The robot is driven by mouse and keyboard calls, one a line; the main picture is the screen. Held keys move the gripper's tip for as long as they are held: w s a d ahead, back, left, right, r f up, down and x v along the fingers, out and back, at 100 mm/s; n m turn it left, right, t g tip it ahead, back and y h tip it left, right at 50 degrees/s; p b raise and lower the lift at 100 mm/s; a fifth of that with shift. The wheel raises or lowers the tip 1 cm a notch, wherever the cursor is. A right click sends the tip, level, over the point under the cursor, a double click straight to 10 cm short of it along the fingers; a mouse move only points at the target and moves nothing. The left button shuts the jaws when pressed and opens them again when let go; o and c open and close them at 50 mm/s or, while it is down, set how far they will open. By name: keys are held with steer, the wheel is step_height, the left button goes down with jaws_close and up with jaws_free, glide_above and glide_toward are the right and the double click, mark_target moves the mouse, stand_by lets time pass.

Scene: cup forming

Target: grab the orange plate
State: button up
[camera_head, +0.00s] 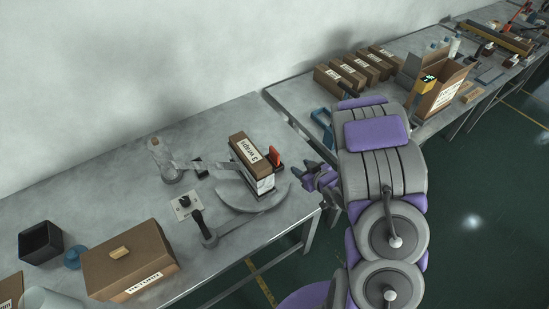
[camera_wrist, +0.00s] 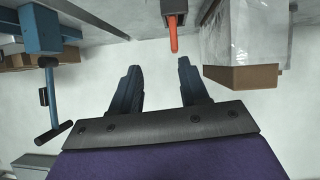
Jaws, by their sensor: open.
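The orange plate (camera_head: 277,157) is a small upright piece at the right end of a machine on the near worktable, beside a brown labelled box. In the wrist view the orange plate (camera_wrist: 173,34) hangs edge-on from a dark holder at the top, beyond my fingertips and between their lines, nearer the right finger. My gripper (camera_head: 312,177) is to the right of the plate in the head view, apart from it. In the wrist view my gripper (camera_wrist: 157,72) is open, with nothing between its two fingers.
The brown box (camera_head: 249,150) stands close to the plate; a wrapped block with brown board (camera_wrist: 240,75) is right of it in the wrist view. A blue frame (camera_wrist: 42,30) is at left there. A lever (camera_head: 201,225) and carton (camera_head: 130,258) sit farther left on the table.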

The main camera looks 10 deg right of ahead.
mark_target(272, 152)
steer(key=shift+t+y, duration=0.5)
steer(key=b+x, duration=0.1)
steer(key=x, duration=0.5)
steer(key=a+b+x, duration=0.1)
steer(key=b+x, duration=0.1)
steer(key=x, duration=0.4)
steer(key=b+x, duration=0.2)
steer(key=x, duration=0.4)
steer(key=shift+s+a+f, duration=0.1)
steer(key=shift+s+a, duration=0.3)
steer(key=shift+c, duration=0.4)
jaws_close()
